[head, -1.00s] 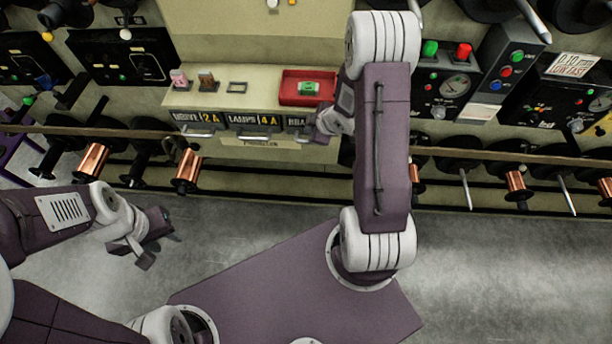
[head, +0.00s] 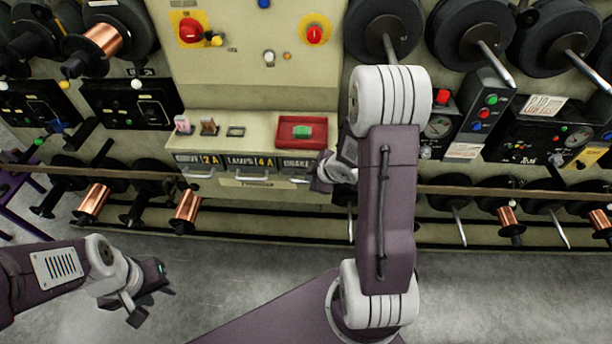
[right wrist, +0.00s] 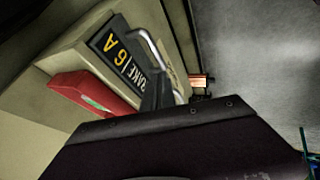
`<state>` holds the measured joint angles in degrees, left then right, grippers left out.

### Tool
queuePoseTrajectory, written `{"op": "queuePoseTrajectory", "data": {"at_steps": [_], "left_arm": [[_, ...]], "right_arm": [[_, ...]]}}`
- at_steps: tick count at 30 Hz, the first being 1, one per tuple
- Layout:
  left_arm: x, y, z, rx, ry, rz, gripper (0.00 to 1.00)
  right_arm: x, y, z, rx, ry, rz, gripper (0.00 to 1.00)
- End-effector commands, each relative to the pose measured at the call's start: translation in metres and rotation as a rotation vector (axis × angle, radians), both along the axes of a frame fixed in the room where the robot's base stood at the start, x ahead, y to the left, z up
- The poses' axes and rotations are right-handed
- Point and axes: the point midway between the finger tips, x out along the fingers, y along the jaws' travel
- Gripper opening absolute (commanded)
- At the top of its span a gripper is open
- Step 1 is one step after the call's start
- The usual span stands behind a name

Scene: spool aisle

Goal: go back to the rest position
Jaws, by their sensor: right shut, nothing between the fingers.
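My right gripper (head: 320,183) is shut and empty. It hangs at the right end of the drawer row, beside the drawer labelled BRAKE 6 A (right wrist: 122,55). In the right wrist view its dark finger (right wrist: 156,92) lies close to that drawer's handle; I cannot tell whether they touch. My right arm covers part of the gripper in the head view. My left gripper (head: 150,294) is open and empty over the floor at the lower left, well apart from the machine.
A cream shelf (head: 258,126) above the labelled drawers holds a red tray (head: 305,146) with a green item, and small pink and brown pieces. Spools and a long rail (head: 480,191) line the machine front. Grey floor (head: 480,290) is clear in front.

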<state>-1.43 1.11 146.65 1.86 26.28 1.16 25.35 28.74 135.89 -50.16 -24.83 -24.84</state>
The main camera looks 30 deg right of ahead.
Motion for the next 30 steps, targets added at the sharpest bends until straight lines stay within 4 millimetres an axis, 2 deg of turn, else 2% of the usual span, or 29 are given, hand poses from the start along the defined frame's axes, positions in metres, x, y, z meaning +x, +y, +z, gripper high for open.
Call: {"op": "queuePoseTrajectory", "data": {"at_steps": [1, 6, 18, 20, 22, 24, 25, 26, 28, 30], "left_arm": [[0.000, 0.000, 0.007, 0.000, 0.000, 0.000, 0.36], [0.000, 0.000, 0.014, 0.000, 0.000, 0.000, 0.36], [0.000, 0.000, 0.013, 0.000, 0.000, 0.000, 0.36], [0.000, 0.000, 0.013, 0.000, 0.000, 0.000, 0.36], [0.000, 0.000, 0.013, 0.000, 0.000, 0.000, 0.36], [0.000, 0.000, 0.014, 0.000, 0.000, 0.000, 0.36], [0.000, 0.000, 0.013, 0.000, 0.000, 0.000, 0.36], [0.000, 0.000, 0.013, 0.000, 0.000, 0.000, 0.36], [0.000, 0.000, 0.013, 0.000, 0.000, 0.000, 0.36], [0.000, 0.000, 0.013, 0.000, 0.000, 0.000, 0.36]], "right_arm": [[-0.006, -0.001, 0.012, -0.002, -0.001, -0.001, 0.00], [-0.019, -0.003, 0.027, -0.001, 0.001, 0.000, 0.00], [-0.021, 0.000, 0.028, 0.000, 0.001, 0.007, 0.00], [-0.016, 0.011, 0.032, -0.004, -0.009, 0.039, 0.00], [-0.005, 0.035, 0.048, -0.021, -0.047, 0.112, 0.00], [0.006, 0.070, 0.075, -0.031, -0.099, 0.149, 0.00], [0.005, 0.081, 0.084, -0.028, -0.097, 0.113, 0.00], [0.000, 0.087, 0.089, -0.014, -0.074, 0.046, 0.00], [-0.024, 0.092, 0.090, 0.042, 0.017, -0.143, 0.00], [-0.057, 0.095, 0.083, 0.118, 0.141, -0.351, 0.00]]}}
